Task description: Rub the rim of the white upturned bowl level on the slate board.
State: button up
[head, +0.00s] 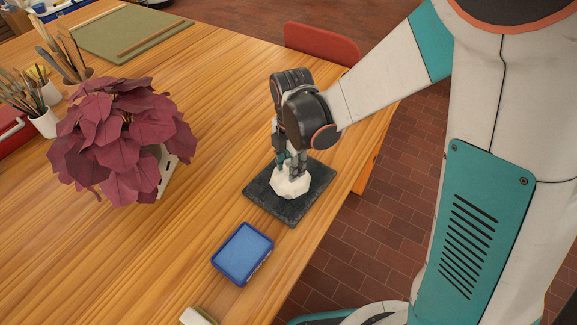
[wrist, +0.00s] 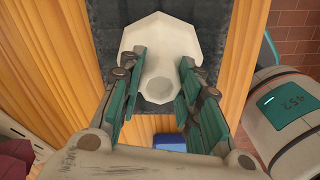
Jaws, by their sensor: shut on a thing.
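The white upturned bowl (head: 291,183) is on the dark slate board (head: 262,197) near the table's right edge. In the wrist view the bowl (wrist: 160,38) shows its faceted side and round foot, over the slate board (wrist: 105,20). My gripper (head: 292,168) reaches down from above. In the wrist view my gripper (wrist: 158,92) has one finger on each side of the bowl's foot and is shut on it. The rim's contact with the board is hidden beneath the bowl.
A blue sponge tray (head: 242,254) lies in front of the board. A dark red leafy plant (head: 122,140) stands to the left, with brush pots (head: 45,122) beyond. A green mat (head: 120,32) lies at the back. A red chair (head: 322,44) stands past the table edge.

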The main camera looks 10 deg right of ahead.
jog(key=shift+r+p, duration=2.2)
jog(key=shift+r, duration=0.8)
jog(key=shift+f, duration=0.15)
jog(key=shift+f+b, duration=1.95)
jog(key=shift+f, duration=0.35)
jog(key=shift+f, duration=0.6)
jog(key=shift+w+d+r, duration=0.15)
jog(key=shift+w+d, duration=1.25)
jog(key=shift+w, duration=0.1)
jog(key=shift+s+a, duration=0.95)
jog(key=shift+s, duration=0.1)
